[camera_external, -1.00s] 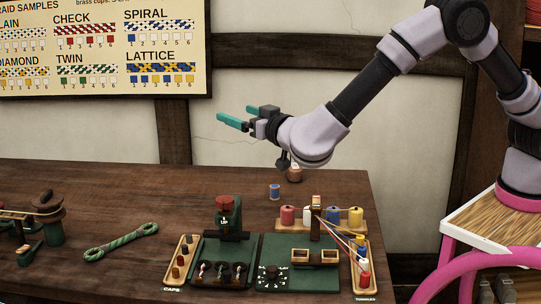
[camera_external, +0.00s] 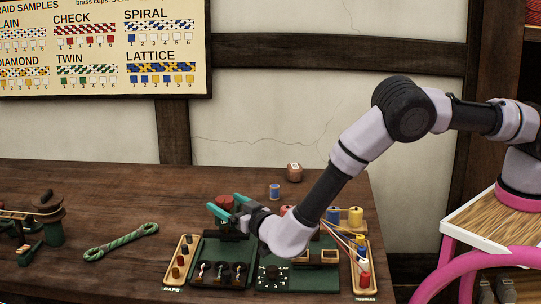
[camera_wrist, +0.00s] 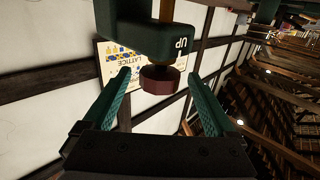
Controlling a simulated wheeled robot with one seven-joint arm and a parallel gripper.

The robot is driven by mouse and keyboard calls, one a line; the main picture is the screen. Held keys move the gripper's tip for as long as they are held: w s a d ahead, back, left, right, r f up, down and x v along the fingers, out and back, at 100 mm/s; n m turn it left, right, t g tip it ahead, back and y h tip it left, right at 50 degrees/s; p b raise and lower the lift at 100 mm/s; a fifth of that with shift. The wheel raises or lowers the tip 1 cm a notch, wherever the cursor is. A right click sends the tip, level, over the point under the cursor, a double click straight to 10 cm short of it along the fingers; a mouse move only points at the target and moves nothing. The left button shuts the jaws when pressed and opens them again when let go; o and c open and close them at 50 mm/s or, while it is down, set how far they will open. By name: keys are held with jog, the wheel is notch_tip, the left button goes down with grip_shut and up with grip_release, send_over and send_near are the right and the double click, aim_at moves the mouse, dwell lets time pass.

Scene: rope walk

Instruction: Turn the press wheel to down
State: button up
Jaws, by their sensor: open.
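The press wheel is a dark red faceted knob (camera_wrist: 160,80) in the wrist view, below a dark green press body (camera_wrist: 150,35) that bears the word UP. In the outside view the red wheel (camera_external: 225,201) sits atop the press, partly hidden by my gripper. My gripper (camera_external: 224,203) is open and empty, its two teal fingers at the wheel. In the wrist view the wheel shows between the spread fingers (camera_wrist: 160,88), with a gap on either side. I cannot tell how far ahead of the fingertips it is.
Beside the press stand a caps tray (camera_external: 180,258), a dial panel (camera_external: 272,272), a toggles tray (camera_external: 363,272) and several spools, partly behind my arm. A green rope hank (camera_external: 120,241) lies left. A blue spool (camera_external: 274,191) stands behind.

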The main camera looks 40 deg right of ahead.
aim_at(224, 197)
jog(key=shift+w, duration=2.3)
jog(key=shift+c, duration=0.3)
jog(key=c, duration=1.3)
jog(key=shift+h, duration=0.3)
jog(key=m+h, duration=0.1)
jog(key=h, duration=0.1)
jog(key=m+h, duration=0.2)
jog(key=shift+s+d+g+h, duration=0.1)
jog(key=shift+d+g+h, duration=0.2)
jog(key=shift+d+g, duration=0.1)
jog(key=shift+s+d+m+g+h, duration=0.15)
jog(key=shift+m+g+h, duration=0.25)
jog(key=shift+m+h, duration=0.45)
jog(key=shift+d+m+g+h, duration=0.2)
jog(key=shift+m+g+h, duration=0.2)
jog(key=shift+m+h, duration=0.45)
jog(key=shift+h, duration=0.3)
jog(key=o, duration=1.4)
jog(key=shift+c, duration=0.2)
